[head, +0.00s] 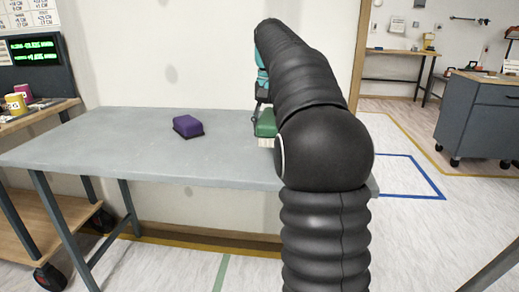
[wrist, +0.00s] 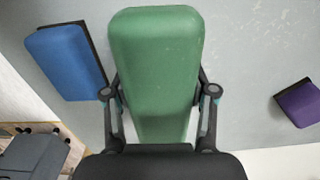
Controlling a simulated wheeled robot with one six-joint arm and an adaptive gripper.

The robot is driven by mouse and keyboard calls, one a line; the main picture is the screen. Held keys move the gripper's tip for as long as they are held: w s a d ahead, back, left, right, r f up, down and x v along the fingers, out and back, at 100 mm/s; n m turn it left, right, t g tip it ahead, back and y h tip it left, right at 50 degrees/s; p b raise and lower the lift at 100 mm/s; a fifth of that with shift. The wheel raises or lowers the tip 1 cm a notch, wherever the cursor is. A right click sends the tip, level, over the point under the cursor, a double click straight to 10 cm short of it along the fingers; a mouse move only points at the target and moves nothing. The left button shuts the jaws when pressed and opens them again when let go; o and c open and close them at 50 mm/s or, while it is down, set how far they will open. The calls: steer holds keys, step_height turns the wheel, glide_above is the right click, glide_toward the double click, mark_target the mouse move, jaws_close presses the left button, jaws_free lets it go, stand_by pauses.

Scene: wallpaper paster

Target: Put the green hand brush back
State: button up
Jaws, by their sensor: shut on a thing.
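The green hand brush (head: 265,123) is at the grey table, partly hidden behind my arm in the head view, with pale bristles showing under it. In the wrist view the green brush (wrist: 155,62) fills the middle, between the two fingers. My gripper (wrist: 158,100) is shut on the sides of the brush. In the head view the fingers are mostly hidden by my arm. Whether the brush touches the table or hangs just above it, I cannot tell.
A purple brush (head: 188,126) lies on the grey table (head: 90,145), left of the green one; it also shows in the wrist view (wrist: 299,102). A blue brush (wrist: 65,61) lies close beside the green one. The table's left part is clear.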

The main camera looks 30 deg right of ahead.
mark_target(259, 157)
steer(key=shift+w+a+f, duration=0.4)
steer(key=shift+a+f, duration=0.05)
steer(key=shift+a, duration=0.15)
steer(key=shift+w+a+f, duration=0.4)
steer(key=shift+a+f, duration=0.05)
steer(key=shift+a, duration=0.15)
steer(key=shift+f, duration=1.8)
steer(key=shift+f, duration=0.25)
steer(key=o, duration=1.2)
steer(key=shift+f+b, duration=0.15)
steer(key=shift+b, duration=0.55)
step_height(259, 157, up, 14)
steer(key=p, duration=0.4)
steer(key=shift+s+a, duration=0.2)
steer(key=shift+a, duration=0.15)
steer(key=shift+a, duration=0.1)
